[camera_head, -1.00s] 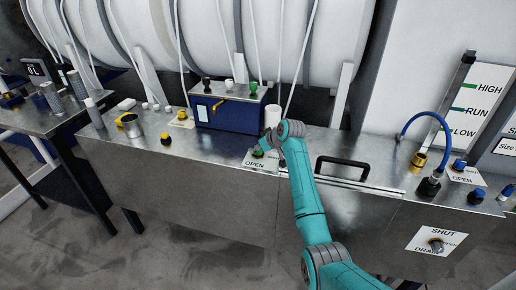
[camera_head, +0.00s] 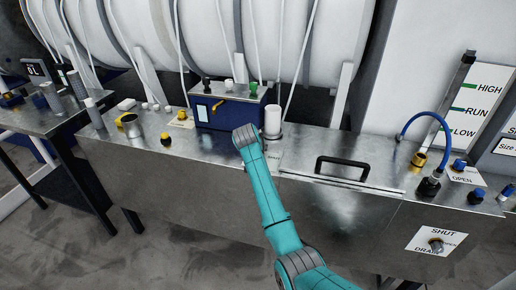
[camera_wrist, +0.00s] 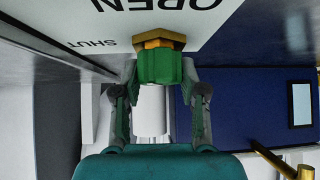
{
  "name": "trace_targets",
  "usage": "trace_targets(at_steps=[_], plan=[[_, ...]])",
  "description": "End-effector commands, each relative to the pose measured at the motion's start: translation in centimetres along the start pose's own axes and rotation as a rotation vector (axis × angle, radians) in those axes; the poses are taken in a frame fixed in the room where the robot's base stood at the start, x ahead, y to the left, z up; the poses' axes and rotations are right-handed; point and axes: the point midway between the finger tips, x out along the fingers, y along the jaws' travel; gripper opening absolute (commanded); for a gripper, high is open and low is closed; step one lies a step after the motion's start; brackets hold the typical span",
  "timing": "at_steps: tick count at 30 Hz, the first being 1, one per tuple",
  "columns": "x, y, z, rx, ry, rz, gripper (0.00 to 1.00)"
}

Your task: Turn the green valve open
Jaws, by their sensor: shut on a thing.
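The green valve (camera_wrist: 160,68) is a green knob on a brass hex base, set on a white label plate (camera_wrist: 120,32) with OPEN and SHUT printed on it. In the wrist view my gripper (camera_wrist: 160,85) has one finger on each side of the green knob and is shut on it. In the head view my arm's end (camera_head: 247,138) covers the valve and my fingers, and only an edge of the label plate (camera_head: 274,158) shows. I cannot tell how far the valve is turned.
A white cylinder (camera_head: 272,122) stands close on the right. A black handle (camera_head: 342,165) and a blue hose (camera_head: 408,122) are further right.

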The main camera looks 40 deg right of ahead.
Motion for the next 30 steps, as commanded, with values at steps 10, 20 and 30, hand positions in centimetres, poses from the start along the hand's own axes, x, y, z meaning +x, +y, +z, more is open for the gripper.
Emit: trace_targets(at_steps=[10, 20, 30], plan=[[0.01, -0.09, 0.05, 0.197, -0.003, 0.199, 0.07], [0.02, -0.07, 0.08, 0.301, -0.003, 0.301, 0.07], [0.05, -0.04, 0.14, 0.325, -0.003, 0.325, 0.07]])
